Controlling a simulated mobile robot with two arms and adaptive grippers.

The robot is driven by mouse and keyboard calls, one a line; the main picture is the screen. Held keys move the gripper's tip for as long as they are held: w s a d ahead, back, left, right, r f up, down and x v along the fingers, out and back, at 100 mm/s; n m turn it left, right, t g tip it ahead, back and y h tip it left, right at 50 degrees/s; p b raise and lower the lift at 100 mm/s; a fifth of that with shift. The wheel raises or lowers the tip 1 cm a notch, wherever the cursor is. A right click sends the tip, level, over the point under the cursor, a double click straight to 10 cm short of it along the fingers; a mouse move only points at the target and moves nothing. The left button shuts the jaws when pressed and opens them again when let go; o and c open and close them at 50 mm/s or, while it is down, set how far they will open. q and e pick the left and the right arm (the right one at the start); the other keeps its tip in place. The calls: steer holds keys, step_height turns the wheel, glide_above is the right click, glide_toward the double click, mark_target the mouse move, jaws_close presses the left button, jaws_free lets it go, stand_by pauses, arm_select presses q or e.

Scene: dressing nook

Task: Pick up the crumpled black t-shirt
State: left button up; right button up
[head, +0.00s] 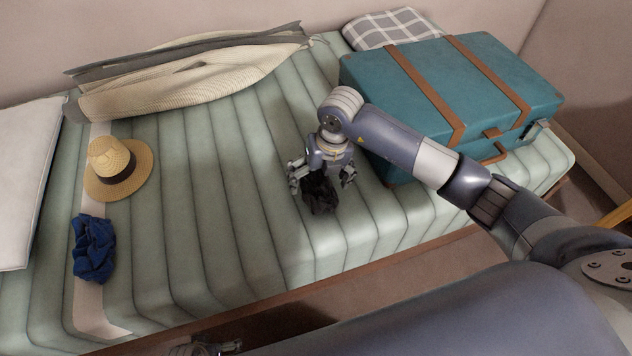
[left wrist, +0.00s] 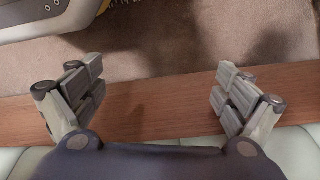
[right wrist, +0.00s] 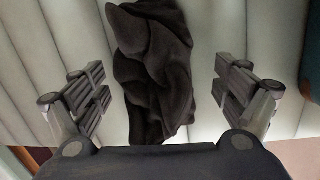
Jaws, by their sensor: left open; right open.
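The crumpled black t-shirt (head: 320,194) lies on the green striped mattress, left of the teal suitcase. My right gripper (head: 321,180) is right above it, with its fingers on either side. In the right wrist view the t-shirt (right wrist: 155,70) lies between the open fingers of the right gripper (right wrist: 168,95), which are apart from it. My left gripper (left wrist: 160,95) is open and empty above the bed's wooden front edge. Its hand shows only in part at the bottom of the head view (head: 205,348).
A straw hat (head: 108,160) and a crumpled blue cloth (head: 93,248) lie at left on the mattress (head: 225,190). A folded beige cover (head: 190,80) and a checked cushion (head: 385,28) lie at the back.

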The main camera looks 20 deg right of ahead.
steer(key=c, duration=1.2)
arm_select(q)
steer(key=shift+r, duration=0.4)
arm_select(e)
steer(key=shift+c, duration=0.2)
